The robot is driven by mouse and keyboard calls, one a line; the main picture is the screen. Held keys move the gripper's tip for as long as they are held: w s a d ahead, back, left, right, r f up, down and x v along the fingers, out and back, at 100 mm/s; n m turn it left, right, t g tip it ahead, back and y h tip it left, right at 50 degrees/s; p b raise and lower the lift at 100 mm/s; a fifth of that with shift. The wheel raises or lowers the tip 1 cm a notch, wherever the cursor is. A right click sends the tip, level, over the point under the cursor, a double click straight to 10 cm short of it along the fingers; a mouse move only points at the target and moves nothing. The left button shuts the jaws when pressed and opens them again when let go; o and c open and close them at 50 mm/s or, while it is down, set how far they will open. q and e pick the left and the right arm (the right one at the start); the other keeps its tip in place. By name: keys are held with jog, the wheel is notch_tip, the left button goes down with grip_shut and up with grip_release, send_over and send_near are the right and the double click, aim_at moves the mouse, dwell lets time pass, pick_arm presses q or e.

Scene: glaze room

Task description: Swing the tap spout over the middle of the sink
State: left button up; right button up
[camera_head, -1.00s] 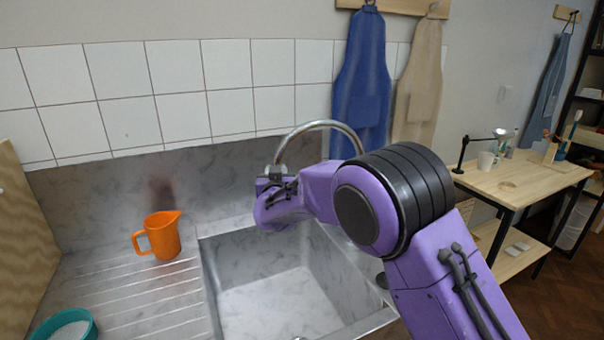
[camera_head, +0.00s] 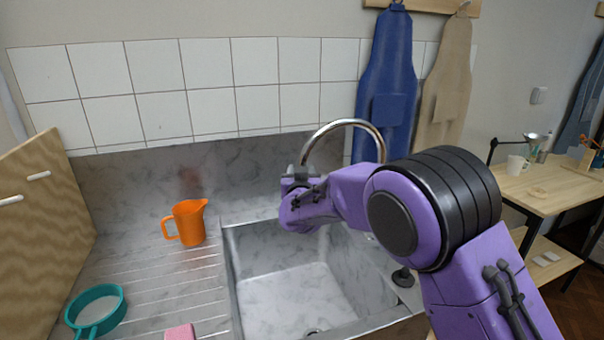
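The tap spout (camera_head: 345,122) is a shiny metal arch behind the sink. Its open end comes down on the left, over the back left part of the sink basin (camera_head: 290,296). My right gripper (camera_head: 295,181) is at that end of the spout, seen from behind my purple arm. The gripper and wrist hide the spout's tip, and I cannot tell whether the fingers are closed on it. My arm also hides the tap's base and the right back part of the sink. My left gripper is not in view.
An orange jug (camera_head: 190,222) stands on the ribbed drainboard left of the sink. A blue apron (camera_head: 388,90) hangs behind the tap.

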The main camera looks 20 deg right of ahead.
jog(key=shift+s+a, duration=0.1)
jog(key=shift+s, duration=0.1)
jog(key=b+v, duration=0.3)
jog(key=v, duration=0.7)
jog(key=shift+f, duration=0.1)
